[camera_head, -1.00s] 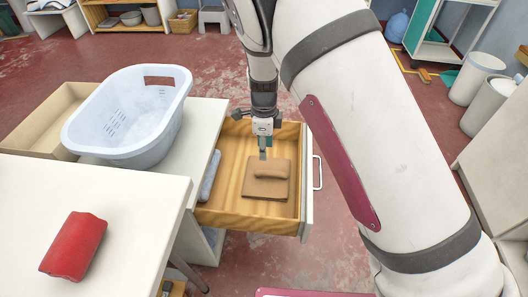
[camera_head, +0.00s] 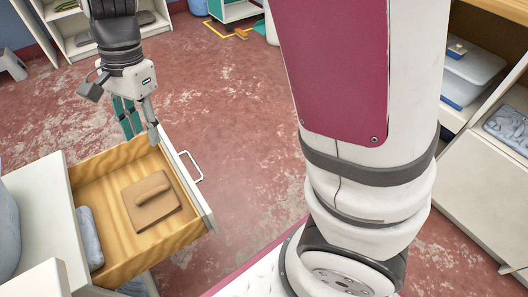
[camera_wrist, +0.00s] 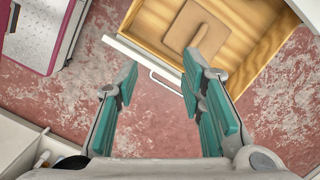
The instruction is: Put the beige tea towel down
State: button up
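The beige tea towel (camera_head: 155,204) lies as a flat folded square with a raised roll on top, on the floor of the open wooden drawer (camera_head: 96,180). It also shows in the wrist view (camera_wrist: 186,40), at the top, flat in the drawer. My gripper (camera_head: 140,130) is beyond the drawer's far end and above it in the head view, apart from the towel. In the wrist view my gripper (camera_wrist: 160,72) has its two teal-padded fingers spread wide, with only floor and the drawer handle showing between them. It is empty.
A grey-blue folded cloth (camera_head: 89,238) lies along the drawer's left side. The drawer front carries a metal handle (camera_head: 192,168). A white cabinet (camera_head: 40,205) stands left of the drawer. Shelves with a plastic box (camera_head: 474,72) are at the right. Open red floor (camera_head: 235,110) lies between.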

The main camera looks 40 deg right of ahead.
jog(key=s+d+r+n, duration=0.3)
jog(key=s+d+r, duration=0.1)
jog(key=s, duration=0.3)
jog(key=s+d+r+n, duration=0.4)
jog(key=s+d+r, duration=0.1)
jog(key=s, duration=0.3)
jog(key=s+d+n+t+h, duration=0.1)
jog(key=s+d+n, duration=0.3)
jog(key=s, duration=0.9)
jog(key=shift+s+d+f+n+h, duration=0.2)
jog(key=shift+d+f+n+h, duration=0.15)
jog(key=shift+d+h, duration=0.2)
